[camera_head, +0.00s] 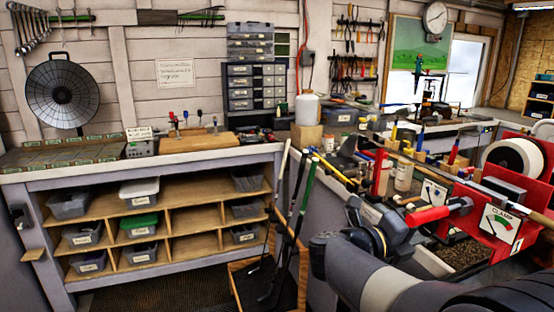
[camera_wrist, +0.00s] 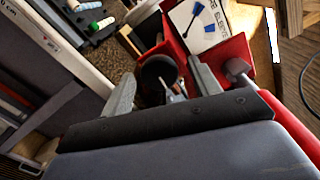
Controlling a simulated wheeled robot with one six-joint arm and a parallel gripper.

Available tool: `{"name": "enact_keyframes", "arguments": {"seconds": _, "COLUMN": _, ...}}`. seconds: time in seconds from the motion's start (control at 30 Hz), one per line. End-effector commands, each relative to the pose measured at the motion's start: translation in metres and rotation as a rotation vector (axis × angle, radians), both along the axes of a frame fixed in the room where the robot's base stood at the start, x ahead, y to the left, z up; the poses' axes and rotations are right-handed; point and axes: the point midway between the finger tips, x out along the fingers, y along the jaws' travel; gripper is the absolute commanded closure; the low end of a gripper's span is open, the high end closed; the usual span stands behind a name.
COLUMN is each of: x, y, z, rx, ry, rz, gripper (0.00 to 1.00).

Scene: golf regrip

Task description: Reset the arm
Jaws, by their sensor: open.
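My gripper (camera_wrist: 160,75) shows in the wrist view with its two grey fingers apart. Nothing is clasped between them. A dark round cup (camera_wrist: 158,70) shows between and beyond the fingers; the picture does not settle how far away it is. In the head view my arm comes in from the lower right and bends up near the red clamp station (camera_head: 500,222). My fingers are hard to make out there.
A red holder with a white card (camera_wrist: 205,22) lies beyond the fingers. In the head view, clubs (camera_head: 303,195) stand in a wooden box (camera_head: 242,284) left of my arm. A shelved bench (camera_head: 185,215) is at left. The bench at right is crowded.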

Motion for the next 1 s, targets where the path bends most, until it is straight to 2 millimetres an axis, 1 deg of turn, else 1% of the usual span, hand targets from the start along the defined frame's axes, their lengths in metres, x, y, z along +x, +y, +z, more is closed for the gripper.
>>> {"name": "enact_keyframes", "arguments": {"seconds": 0.03, "x": 0.0000, "y": 0.0000, "z": -0.0035, "rx": 0.018, "ry": -0.050, "rz": 0.000, "gripper": 0.42}}
{"name": "enact_keyframes", "arguments": {"seconds": 0.3, "x": 0.0003, "y": 0.0001, "z": -0.0031, "rx": 0.111, "ry": -0.306, "rz": 0.000, "gripper": 0.42}}
{"name": "enact_keyframes", "arguments": {"seconds": 0.6, "x": 0.0004, "y": 0.0003, "z": -0.0019, "rx": 0.201, "ry": -0.551, "rz": 0.001, "gripper": 0.42}}
{"name": "enact_keyframes", "arguments": {"seconds": 0.8, "x": 0.0007, "y": 0.0003, "z": -0.0011, "rx": 0.234, "ry": -0.641, "rz": 0.001, "gripper": 0.42}}
{"name": "enact_keyframes", "arguments": {"seconds": 1.0, "x": 0.0008, "y": 0.0003, "z": -0.0009, "rx": 0.242, "ry": -0.664, "rz": 0.001, "gripper": 0.42}}
